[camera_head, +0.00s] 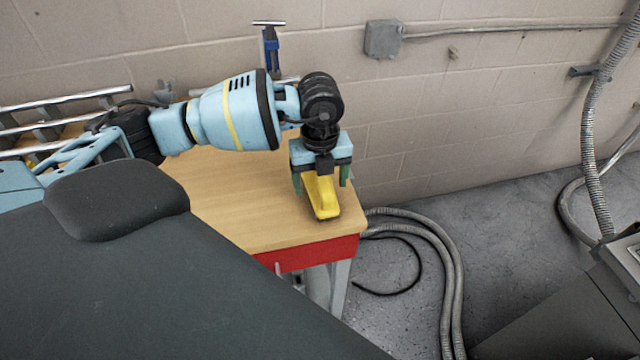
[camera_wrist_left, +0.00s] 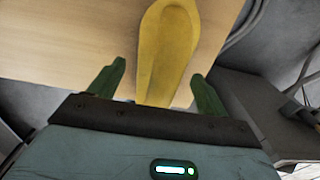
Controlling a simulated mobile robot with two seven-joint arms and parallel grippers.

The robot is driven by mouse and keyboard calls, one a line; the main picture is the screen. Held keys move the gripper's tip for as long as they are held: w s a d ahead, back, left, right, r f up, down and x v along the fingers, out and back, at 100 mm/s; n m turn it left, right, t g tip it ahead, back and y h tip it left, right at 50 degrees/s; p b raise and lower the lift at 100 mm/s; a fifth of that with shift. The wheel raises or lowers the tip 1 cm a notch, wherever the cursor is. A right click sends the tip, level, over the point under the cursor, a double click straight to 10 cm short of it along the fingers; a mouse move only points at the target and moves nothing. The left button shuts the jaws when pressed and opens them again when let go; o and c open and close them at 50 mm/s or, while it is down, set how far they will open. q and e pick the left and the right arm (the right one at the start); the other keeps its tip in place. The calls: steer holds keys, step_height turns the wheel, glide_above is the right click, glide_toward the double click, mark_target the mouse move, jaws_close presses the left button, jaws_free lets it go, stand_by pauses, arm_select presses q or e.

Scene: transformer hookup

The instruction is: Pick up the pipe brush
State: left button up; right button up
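The pipe brush (camera_head: 323,196) has a yellow body with a dark lower edge and lies near the right front corner of the wooden table. My left gripper (camera_head: 321,184) is above it, pointing down, with one green finger on each side of the brush. In the left wrist view the yellow brush (camera_wrist_left: 168,45) runs between the two fingers of the left gripper (camera_wrist_left: 158,80), with a gap on both sides. The left gripper is open. My right gripper is not in either view.
The wooden table (camera_head: 250,205) has a red front edge (camera_head: 322,252) and free room left of the brush. A blue clamp-like tool (camera_head: 270,48) stands at the back by the block wall. Metal rails (camera_head: 65,100) are at the left. Grey conduits (camera_head: 440,250) lie on the floor at right.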

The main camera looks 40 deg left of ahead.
arm_select(q)
steer(key=c, duration=1)
steer(key=shift+r, duration=0.1)
steer(key=shift+r, duration=0.5)
steer(key=shift+s+d+r, duration=0.2)
steer(key=shift+r, duration=0.45)
steer(key=shift+s+d+r, duration=0.15)
steer(key=shift+d+r, duration=0.05)
steer(key=shift+r, duration=0.4)
steer(key=s+d, duration=0.3)
steer(key=s+d+r, duration=0.1)
steer(key=s+d, duration=0.6)
steer(key=shift+s+d+r, duration=0.2)
steer(key=shift+s+d, duration=0.05)
steer(key=shift+d, duration=0.1)
